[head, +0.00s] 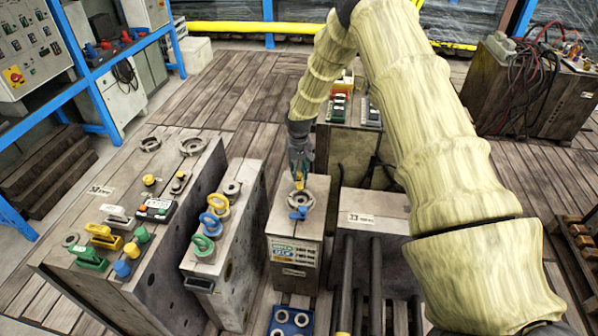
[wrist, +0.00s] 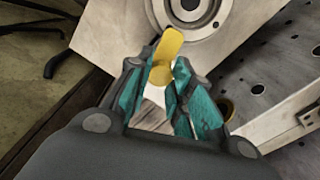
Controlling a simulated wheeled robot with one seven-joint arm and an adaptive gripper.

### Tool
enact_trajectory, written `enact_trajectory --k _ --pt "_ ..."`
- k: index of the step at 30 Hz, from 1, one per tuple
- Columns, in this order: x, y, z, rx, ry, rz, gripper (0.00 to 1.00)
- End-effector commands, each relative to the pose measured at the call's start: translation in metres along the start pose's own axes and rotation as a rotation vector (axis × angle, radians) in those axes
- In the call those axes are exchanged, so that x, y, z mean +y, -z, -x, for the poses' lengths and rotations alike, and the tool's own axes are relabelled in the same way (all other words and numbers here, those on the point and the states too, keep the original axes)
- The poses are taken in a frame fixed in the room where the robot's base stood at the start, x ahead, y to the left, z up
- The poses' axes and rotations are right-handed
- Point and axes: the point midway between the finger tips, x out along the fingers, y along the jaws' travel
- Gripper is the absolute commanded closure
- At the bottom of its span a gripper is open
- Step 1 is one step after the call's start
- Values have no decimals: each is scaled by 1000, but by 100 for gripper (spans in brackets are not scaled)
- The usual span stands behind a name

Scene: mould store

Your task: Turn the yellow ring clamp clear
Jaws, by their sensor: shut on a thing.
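The yellow ring clamp (wrist: 166,52) is a small rounded lever with a knob at its lower end. Its upper end reaches to the edge of the steel ring (wrist: 201,8) on the mould's top face. My gripper (wrist: 160,92) has teal fingers closed on the knob end. In the head view my gripper (head: 300,163) comes down from above onto the narrow middle mould (head: 296,249), with the yellow clamp (head: 299,183) just below its tips at the ring's far side. A blue clamp (head: 297,214) sits at the ring's near side.
A mould with blue, yellow and green lifting eyes (head: 203,243) stands close left, a larger mould (head: 126,190) beyond it. A block labelled 33 (head: 375,219) with dark bars stands close right. A blue tray (head: 291,321) lies in front. Wooden floor shows in the gaps.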

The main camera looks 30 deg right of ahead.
Motion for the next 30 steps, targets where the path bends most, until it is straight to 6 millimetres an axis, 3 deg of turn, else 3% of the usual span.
enact_trajectory --k 11,30 --pt "1 0 1 -1 1 207 100" --pt "1 0 1 0 0 813 100"
